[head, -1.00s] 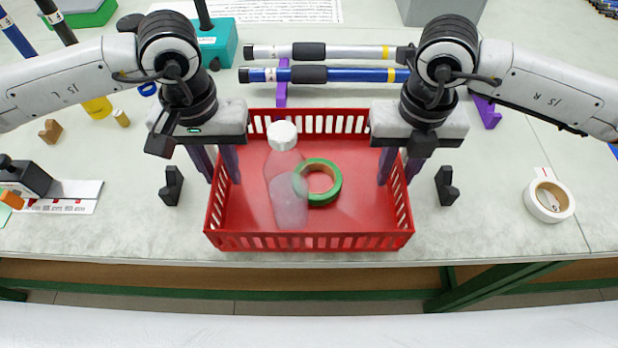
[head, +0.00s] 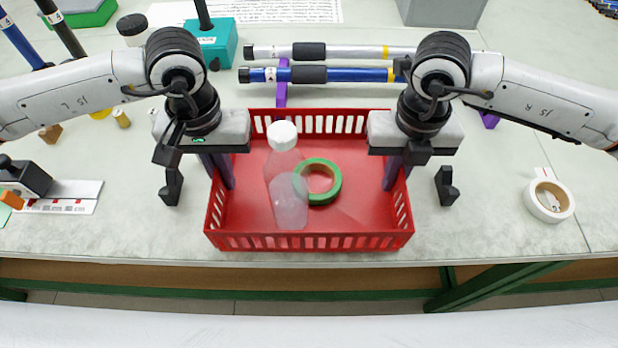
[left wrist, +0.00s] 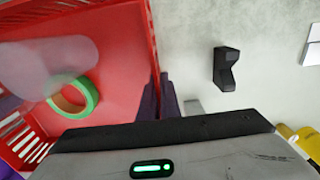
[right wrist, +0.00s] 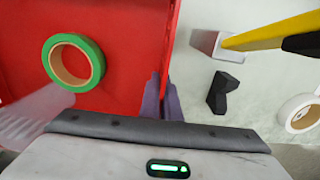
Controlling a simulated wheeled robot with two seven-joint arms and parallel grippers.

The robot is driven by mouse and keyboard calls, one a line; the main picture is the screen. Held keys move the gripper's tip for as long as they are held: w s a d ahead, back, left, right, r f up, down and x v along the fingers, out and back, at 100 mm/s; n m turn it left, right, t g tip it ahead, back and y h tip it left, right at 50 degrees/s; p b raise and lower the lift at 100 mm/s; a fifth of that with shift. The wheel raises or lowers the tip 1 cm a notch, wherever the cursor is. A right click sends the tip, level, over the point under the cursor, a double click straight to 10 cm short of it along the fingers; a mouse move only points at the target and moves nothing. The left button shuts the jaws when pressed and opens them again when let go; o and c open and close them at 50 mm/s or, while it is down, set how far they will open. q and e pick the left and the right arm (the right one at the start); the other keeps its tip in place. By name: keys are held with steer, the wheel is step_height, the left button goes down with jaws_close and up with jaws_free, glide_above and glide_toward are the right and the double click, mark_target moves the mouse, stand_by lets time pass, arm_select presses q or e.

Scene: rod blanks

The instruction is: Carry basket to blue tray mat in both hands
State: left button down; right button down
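The red basket (head: 309,242) stands on the bench near its front edge. A clear bottle with a white cap (head: 287,190) and a green tape roll (head: 325,197) are inside it. My left gripper (head: 223,184) is shut on the basket's left side wall, with its fingers close together on either side of the wall in the left wrist view (left wrist: 160,90). My right gripper (head: 394,184) is shut on the right side wall in the same way, as the right wrist view (right wrist: 162,88) shows. I cannot make out a blue tray mat in any current view.
Black blocks stand just left (head: 171,187) and right (head: 446,186) of the basket. A white tape roll (head: 549,201) lies further right. Silver (head: 340,51) and blue (head: 330,75) rods lie behind the basket. Bare bench lies between the right block and the tape roll.

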arm_select(q)
steer(key=shift+r, duration=0.1)
arm_select(e)
steer(key=shift+r, duration=0.1)
